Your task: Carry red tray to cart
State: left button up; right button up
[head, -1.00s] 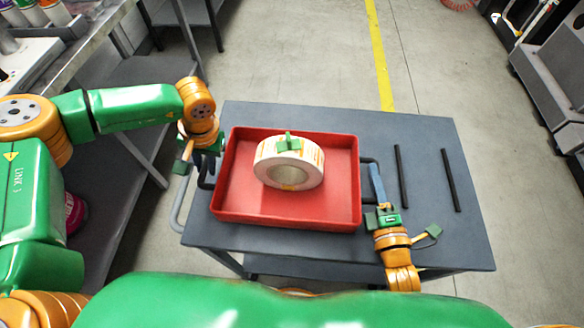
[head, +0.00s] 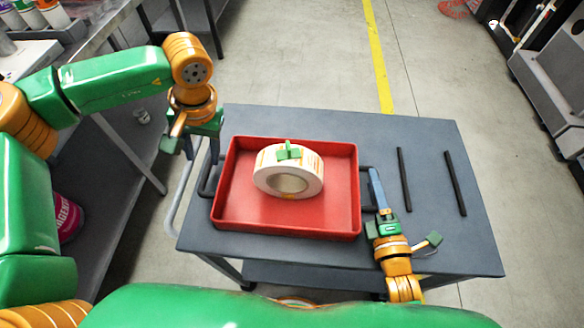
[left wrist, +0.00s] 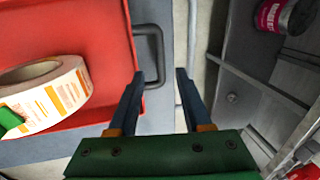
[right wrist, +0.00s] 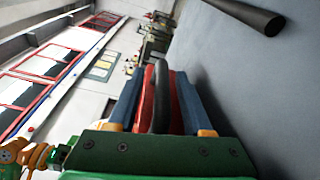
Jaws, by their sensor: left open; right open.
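The red tray (head: 240,205) lies flat on the grey cart top (head: 420,245). A white label roll (head: 268,178) with orange print and a green tab stands inside it. My left gripper (head: 203,155) is open just above the tray's left side. In the left wrist view, the tray's dark handle (left wrist: 158,52) lies beyond the open fingertips (left wrist: 160,75), nearer the left one, and is not gripped. My right gripper (head: 376,178) is open at the tray's right side. In the right wrist view, the dark right handle (right wrist: 161,98) lies between its open fingers, with the red tray wall behind.
Two black bars (head: 404,178) (head: 455,183) lie on the cart top, right of my right gripper. A grey workbench (head: 100,40) with bottles stands at the left, with a pink container (head: 68,218) below. Open floor with a yellow line (head: 378,60) lies beyond the cart.

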jog(key=shift+s+d, duration=0.1)
jog(key=shift+s, duration=0.25)
jog(key=s, duration=0.3)
jog(key=s+d, duration=0.1)
jog(key=s, duration=0.7)
jog(key=shift+d+r, duration=0.2)
jog(key=shift+d, duration=0.1)
pick_arm(q)
jog(key=v, duration=0.3)
jog(key=shift+r, duration=0.1)
pick_arm(e)
jog(key=shift+s, duration=0.1)
pick_arm(q)
jog(key=shift+s, duration=0.1)
pick_arm(e)
jog(key=shift+s, duration=0.1)
